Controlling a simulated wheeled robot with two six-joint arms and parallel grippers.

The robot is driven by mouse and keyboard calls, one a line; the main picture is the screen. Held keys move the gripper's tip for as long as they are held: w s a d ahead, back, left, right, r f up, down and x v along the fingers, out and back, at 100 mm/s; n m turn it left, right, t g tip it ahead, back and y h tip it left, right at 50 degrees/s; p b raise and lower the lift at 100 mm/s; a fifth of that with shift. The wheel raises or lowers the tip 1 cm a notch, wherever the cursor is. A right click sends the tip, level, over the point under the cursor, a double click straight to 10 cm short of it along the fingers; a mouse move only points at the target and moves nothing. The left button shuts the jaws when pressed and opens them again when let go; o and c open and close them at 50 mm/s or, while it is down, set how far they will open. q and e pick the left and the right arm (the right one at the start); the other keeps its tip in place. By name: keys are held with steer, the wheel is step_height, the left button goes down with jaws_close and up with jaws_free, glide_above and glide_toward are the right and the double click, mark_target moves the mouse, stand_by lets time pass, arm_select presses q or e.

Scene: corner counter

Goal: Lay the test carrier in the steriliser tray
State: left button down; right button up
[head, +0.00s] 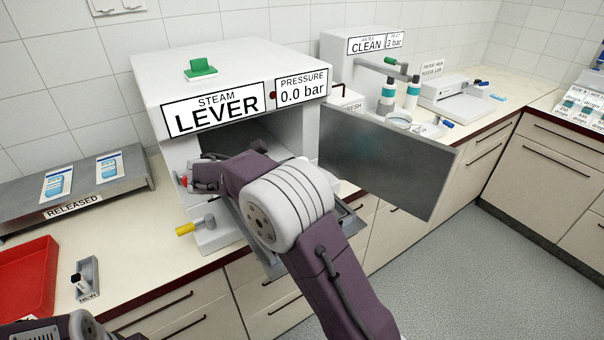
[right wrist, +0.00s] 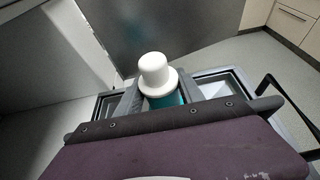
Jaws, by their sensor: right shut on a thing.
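The steriliser (head: 240,75) stands on the counter with its chamber open. The steriliser tray (head: 348,222) projects from the chamber, mostly hidden by my right arm; its rim also shows in the right wrist view (right wrist: 236,76). My right gripper (right wrist: 168,101) is over the tray, shut on a teal piece with a white cap (right wrist: 155,76), apparently the test carrier. It stands upright between the fingers. Its lower end is hidden, so I cannot tell whether it touches the tray. Only part of my left arm shows at the lower left; its fingertips are out of view.
The open steriliser door (head: 385,160) juts out to the right of the tray. A yellow-tipped handle (head: 187,229) is at the front left. A released shelf (head: 110,188) and red bin (head: 28,275) are left. Teal-banded bottles (head: 387,95) stand behind the door.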

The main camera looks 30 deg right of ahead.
steer(key=shift+s+a+f, duration=0.1)
steer(key=shift+s+f, duration=0.05)
steer(key=shift+f, duration=0.45)
steer(key=o, duration=1.5)
steer(key=shift+c, duration=0.2)
step_height(320, 180, up, 7)
steer(key=p, duration=0.8)
steer(key=shift+r, duration=0.1)
steer(key=shift+w, duration=0.2)
